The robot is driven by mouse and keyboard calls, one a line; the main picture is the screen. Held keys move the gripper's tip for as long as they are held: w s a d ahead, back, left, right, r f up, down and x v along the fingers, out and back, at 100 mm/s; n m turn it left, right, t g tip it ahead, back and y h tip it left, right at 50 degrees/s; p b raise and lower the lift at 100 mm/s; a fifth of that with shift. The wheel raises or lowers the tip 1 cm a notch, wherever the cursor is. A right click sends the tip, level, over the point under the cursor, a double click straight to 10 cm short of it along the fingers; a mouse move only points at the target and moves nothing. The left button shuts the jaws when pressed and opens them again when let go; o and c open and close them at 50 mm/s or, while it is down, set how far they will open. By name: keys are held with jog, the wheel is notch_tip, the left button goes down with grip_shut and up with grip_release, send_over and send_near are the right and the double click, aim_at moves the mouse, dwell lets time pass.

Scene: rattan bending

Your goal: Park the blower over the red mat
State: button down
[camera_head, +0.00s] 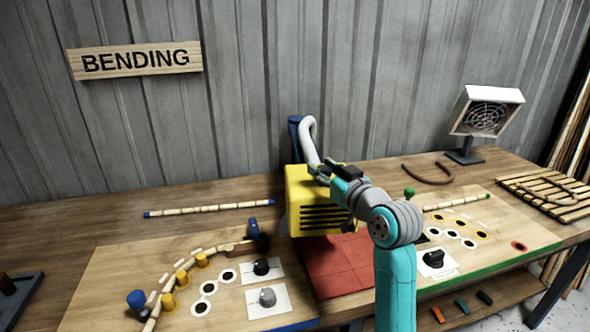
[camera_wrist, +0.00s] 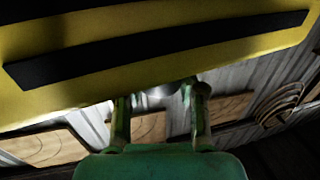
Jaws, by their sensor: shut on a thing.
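The blower (camera_head: 318,190) is a yellow box with dark slots and a pale grey hose at its top, in the middle of the head view. It stands in front of the rear part of the red mat (camera_head: 345,272); I cannot tell whether it hangs directly over it. My gripper (camera_head: 322,172) is at the blower's upper right side and shut on it. In the wrist view the blower's yellow slotted face (camera_wrist: 150,45) fills the top, and my fingers (camera_wrist: 162,100) close around a grey metal part below it. The exact grip is partly hidden.
A left board (camera_head: 110,270) carries pegs, knobs and a curved rattan strip. A right board (camera_head: 500,240) has ringed holes, a black knob and a green peg. A white fan heater (camera_head: 485,112) stands at the back right, near a slatted rack (camera_head: 550,192). A straight rattan strip (camera_head: 208,208) lies behind the left board.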

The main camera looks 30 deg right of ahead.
jog(key=s+d+n+y, duration=0.1)
jog(key=s+d+y, duration=0.1)
jog(key=d, duration=0.6)
jog(key=shift+s+d+n+y, duration=0.4)
jog(key=shift+s, duration=0.4)
jog(key=c, duration=0.7)
grip_release()
jog(key=s, duration=0.8)
jog(key=s+d, duration=0.1)
jog(key=s, duration=0.3)
jog(key=shift+f, duration=0.1)
